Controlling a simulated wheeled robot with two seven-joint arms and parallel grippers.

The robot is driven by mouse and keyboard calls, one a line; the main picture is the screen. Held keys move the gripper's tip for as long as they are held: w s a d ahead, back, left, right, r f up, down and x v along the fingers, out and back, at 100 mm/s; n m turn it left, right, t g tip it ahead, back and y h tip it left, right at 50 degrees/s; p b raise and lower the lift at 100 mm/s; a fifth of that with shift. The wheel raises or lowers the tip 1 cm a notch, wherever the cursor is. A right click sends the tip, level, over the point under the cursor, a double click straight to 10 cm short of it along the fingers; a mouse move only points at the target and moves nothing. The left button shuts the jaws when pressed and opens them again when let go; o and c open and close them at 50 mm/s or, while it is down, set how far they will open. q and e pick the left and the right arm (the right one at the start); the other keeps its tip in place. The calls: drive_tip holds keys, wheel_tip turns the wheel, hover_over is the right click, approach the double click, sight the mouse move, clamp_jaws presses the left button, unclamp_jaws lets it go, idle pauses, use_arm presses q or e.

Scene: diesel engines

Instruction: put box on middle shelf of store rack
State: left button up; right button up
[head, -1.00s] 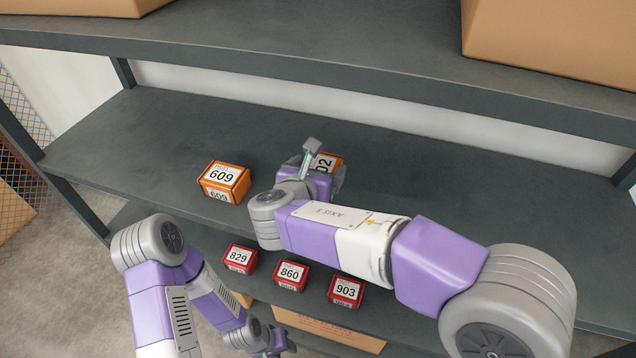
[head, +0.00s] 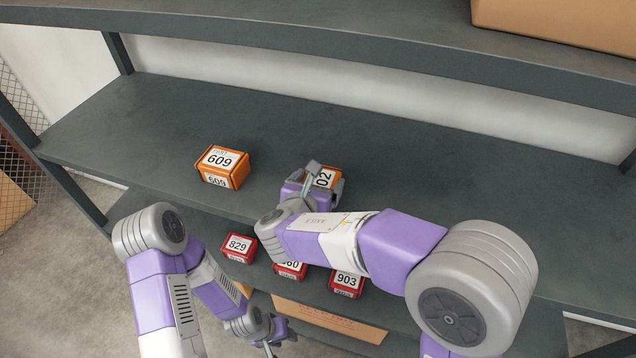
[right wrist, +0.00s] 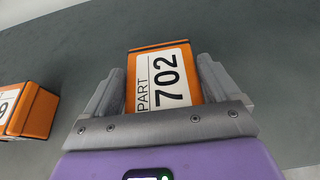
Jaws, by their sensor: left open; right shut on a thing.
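An orange box with a white label reading 702 (head: 325,178) is at the middle shelf (head: 420,190) of the rack. My right gripper (head: 324,182) is shut on it, and its arm hides part of the box. In the right wrist view the 702 box (right wrist: 160,78) lies between the two fingers of my right gripper (right wrist: 160,92), over the grey shelf surface. I cannot tell whether it touches the shelf. My left gripper (head: 272,340) is open and low at the bottom of the head view, below the middle shelf's front edge, with nothing seen in it.
An orange 609 box (head: 222,167) stands on the middle shelf to the left. Red boxes 829 (head: 239,248), 860 (head: 291,269) and 903 (head: 347,283) sit on the shelf below. A large carton (head: 560,22) is on the top shelf. The middle shelf's right side is clear.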

drive_tip(key=o, duration=1.2)
drive_tip(key=shift+f, duration=0.1)
drive_tip(key=shift+c, duration=0.2)
drive_tip(key=shift+s+a+r, duration=0.1)
drive_tip(key=shift+s+r, duration=0.05)
drive_tip(key=shift+r, duration=0.1)
drive_tip(key=p+v, duration=0.1)
drive_tip(key=v, duration=1)
drive_tip(key=shift+s, duration=0.35)
